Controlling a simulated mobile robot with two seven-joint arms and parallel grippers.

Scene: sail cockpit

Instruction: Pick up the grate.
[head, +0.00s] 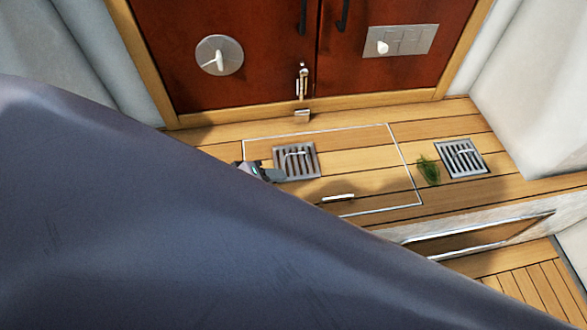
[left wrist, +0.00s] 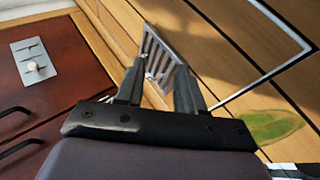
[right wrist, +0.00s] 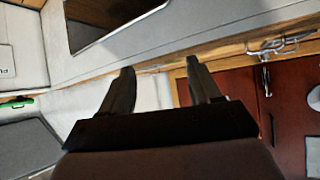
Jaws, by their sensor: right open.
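A square slatted metal grate (head: 297,161) with a small light handle lies in the planked deck, inside a thin pale outline. My left gripper (head: 274,174) is at its left edge in the head view. In the left wrist view the grate (left wrist: 157,48) shows beyond and between my left fingers (left wrist: 158,62). They stand apart, and I cannot tell whether they touch it. A second, similar grate (head: 461,158) lies further right in the head view. My right gripper (right wrist: 160,66) is open and empty in the right wrist view, away from both grates.
A green leafy clump (head: 428,171) lies between the outline and the second grate. Red-brown cabinet doors (head: 230,50) stand behind the deck. A pale handle (head: 338,198) sits near the outline's front edge. My large dark arm covers the lower left.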

